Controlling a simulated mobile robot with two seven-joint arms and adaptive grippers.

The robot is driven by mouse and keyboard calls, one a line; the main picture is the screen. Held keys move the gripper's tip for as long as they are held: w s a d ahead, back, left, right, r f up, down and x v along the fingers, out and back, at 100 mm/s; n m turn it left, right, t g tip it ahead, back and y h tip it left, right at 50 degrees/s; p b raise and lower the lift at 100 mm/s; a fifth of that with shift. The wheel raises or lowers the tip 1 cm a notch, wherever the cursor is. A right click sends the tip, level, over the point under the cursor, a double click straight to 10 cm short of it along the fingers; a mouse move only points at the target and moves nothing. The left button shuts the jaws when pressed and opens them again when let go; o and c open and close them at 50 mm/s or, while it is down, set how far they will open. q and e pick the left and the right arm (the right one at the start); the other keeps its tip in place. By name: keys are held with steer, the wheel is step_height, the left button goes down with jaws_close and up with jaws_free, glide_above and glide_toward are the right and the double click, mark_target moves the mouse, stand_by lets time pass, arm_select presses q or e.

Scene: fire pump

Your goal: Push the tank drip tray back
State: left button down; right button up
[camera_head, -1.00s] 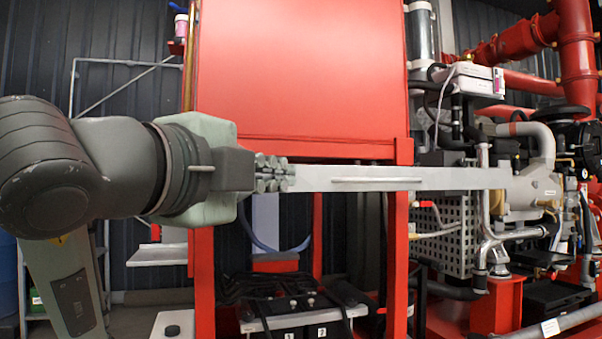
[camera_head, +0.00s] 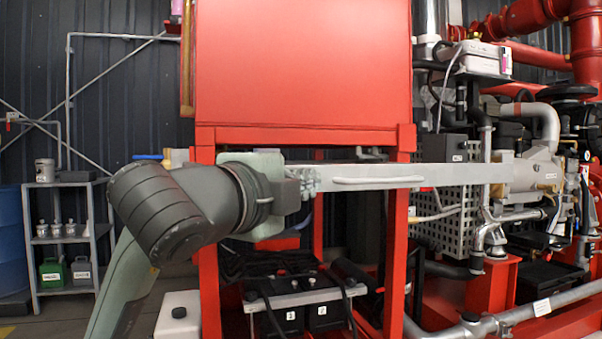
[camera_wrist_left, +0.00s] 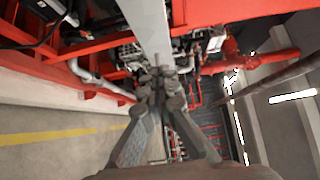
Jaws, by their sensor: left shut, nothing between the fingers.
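The tank drip tray (camera_head: 455,174) is a long, light grey tray under the red tank (camera_head: 304,65). Its front face runs sideways across the red frame and carries a bar handle (camera_head: 378,181). My left gripper (camera_head: 308,180) is shut and empty at the left end of this face, overlapping it in the head view. I cannot tell whether the fingertips touch it. In the left wrist view the shut fingers (camera_wrist_left: 160,85) point at the pale tray strip (camera_wrist_left: 150,30). The tray's inside is hidden. My right gripper is not in view.
Red frame posts (camera_head: 398,250) stand below the tank, with batteries (camera_head: 300,312) between them. The pump engine and pipes (camera_head: 525,165) crowd the right side. A grey shelf (camera_head: 65,235) and a blue drum (camera_head: 10,240) stand at the far left.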

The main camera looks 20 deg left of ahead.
mark_target(328, 169)
arm_select(q)
steer(key=shift+w+a, duration=0.35)
steer(key=shift+w, duration=0.35)
steer(key=shift+w+a, duration=0.3)
steer(key=shift+w, duration=0.45)
steer(key=shift+w+a, duration=0.35)
steer(key=shift+w, duration=0.35)
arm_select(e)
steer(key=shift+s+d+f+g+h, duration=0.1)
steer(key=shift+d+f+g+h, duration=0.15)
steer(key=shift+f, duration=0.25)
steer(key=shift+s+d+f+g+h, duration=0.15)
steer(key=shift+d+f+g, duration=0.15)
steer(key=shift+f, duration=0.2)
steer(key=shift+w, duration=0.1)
